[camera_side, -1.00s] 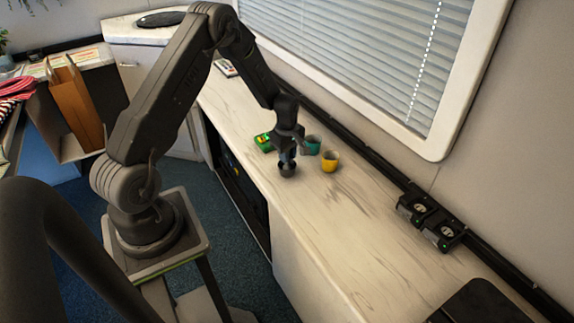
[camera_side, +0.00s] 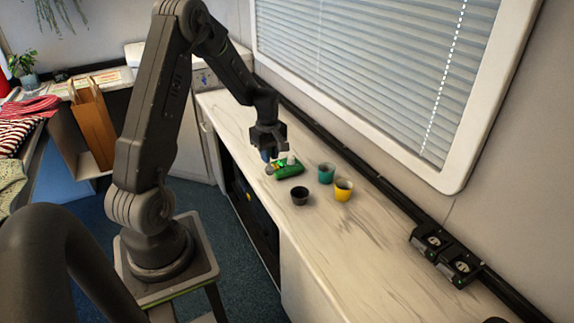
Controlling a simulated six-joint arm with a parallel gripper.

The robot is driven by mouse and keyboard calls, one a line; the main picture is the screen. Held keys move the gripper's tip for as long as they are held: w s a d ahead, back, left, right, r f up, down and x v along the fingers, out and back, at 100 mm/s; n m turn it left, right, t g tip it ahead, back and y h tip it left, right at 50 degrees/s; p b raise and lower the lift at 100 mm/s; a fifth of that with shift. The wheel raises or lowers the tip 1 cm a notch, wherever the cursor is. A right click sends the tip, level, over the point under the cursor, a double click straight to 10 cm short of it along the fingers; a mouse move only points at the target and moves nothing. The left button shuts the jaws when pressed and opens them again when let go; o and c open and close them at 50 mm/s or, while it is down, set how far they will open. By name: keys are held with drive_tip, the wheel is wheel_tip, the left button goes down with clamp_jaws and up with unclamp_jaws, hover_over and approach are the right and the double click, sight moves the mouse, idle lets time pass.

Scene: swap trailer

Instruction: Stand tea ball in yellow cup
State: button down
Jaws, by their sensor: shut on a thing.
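The yellow cup (camera_side: 343,191) stands upright on the light counter, right of my gripper. My gripper (camera_side: 277,158) points down above the counter, left of and behind the cup. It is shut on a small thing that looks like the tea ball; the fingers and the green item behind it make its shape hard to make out. A teal cup (camera_side: 326,173) stands just behind and left of the yellow cup. A black cup (camera_side: 299,195) stands in front and to the left of both.
A green packet (camera_side: 288,168) lies on the counter close below my gripper. Black devices (camera_side: 445,256) sit along the rail by the wall at right. The pale counter (camera_side: 345,262) in front of the cups is clear. A window with blinds (camera_side: 380,70) is behind.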

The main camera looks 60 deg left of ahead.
drive_tip(key=w+d+r, duration=0.2)
drive_tip(key=w+d, duration=0.3)
drive_tip(key=w, duration=0.6)
drive_tip(key=w+d+r, duration=0.1)
drive_tip(key=w+d, duration=0.5)
drive_tip(key=w, duration=0.4)
drive_tip(key=shift+a+f, duration=0.15)
drive_tip(key=shift+f, duration=5.25)
drive_tip(key=c, duration=1)
unclamp_jaws()
